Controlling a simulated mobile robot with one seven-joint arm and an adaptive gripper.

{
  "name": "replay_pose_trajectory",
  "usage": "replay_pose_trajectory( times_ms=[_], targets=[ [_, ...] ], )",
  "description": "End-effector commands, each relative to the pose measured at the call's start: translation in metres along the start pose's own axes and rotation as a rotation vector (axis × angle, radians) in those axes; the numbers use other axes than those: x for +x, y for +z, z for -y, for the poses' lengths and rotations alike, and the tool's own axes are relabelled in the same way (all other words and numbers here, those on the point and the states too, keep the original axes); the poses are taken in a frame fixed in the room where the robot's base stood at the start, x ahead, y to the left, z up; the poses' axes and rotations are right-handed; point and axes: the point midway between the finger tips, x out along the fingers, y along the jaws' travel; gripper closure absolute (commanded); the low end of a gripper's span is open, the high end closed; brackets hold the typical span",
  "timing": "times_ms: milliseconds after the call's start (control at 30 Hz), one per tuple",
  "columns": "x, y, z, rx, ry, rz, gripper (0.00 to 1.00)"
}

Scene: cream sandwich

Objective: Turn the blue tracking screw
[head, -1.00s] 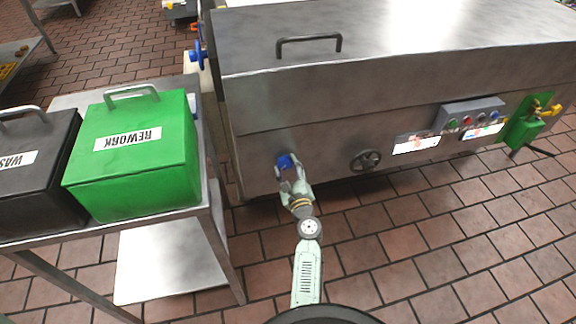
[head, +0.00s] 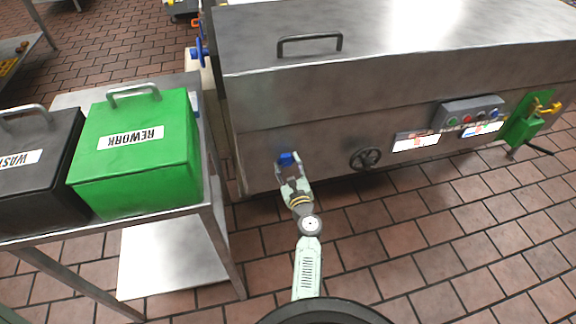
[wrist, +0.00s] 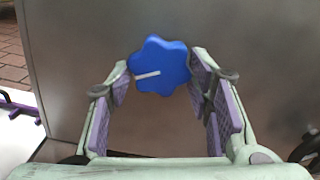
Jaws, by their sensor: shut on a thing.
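The blue tracking screw (head: 287,158) is a lobed knob on the lower left of the steel machine's front (head: 300,100). In the wrist view the screw (wrist: 162,62) shows a white line that points left and slightly down. My gripper (head: 290,165) faces the machine with one finger on each side of the screw. In the wrist view my gripper (wrist: 161,72) has its fingertips against the left and right edges of the screw. The screw's shaft is hidden behind the knob.
A black handwheel (head: 365,158) sits right of the screw. Further right are a button box (head: 470,112) and a green bracket (head: 522,125). At left, a steel table (head: 215,215) carries a green REWORK bin (head: 140,160) and a black bin (head: 35,165). Tiled floor is clear at lower right.

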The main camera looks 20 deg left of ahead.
Motion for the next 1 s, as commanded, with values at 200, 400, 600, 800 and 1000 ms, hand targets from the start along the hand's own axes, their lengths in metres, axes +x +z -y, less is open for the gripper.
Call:
replay_pose_trajectory(
  times_ms=[200, 400, 600, 800, 1000],
  targets=[
    [0.0, 0.0, 0.0, -0.001, 0.0, -0.001, 0.42],
    [0.0, 0.0, 0.0, -0.001, 0.0, 0.0, 0.33],
    [0.0, 0.0, 0.0, -0.002, 0.0, 0.0, 0.33],
    [-0.019, -0.001, 0.0, -0.001, -0.001, -0.002, 0.33],
    [-0.053, -0.001, 0.0, -0.001, -0.002, -0.002, 0.33]
  ],
)
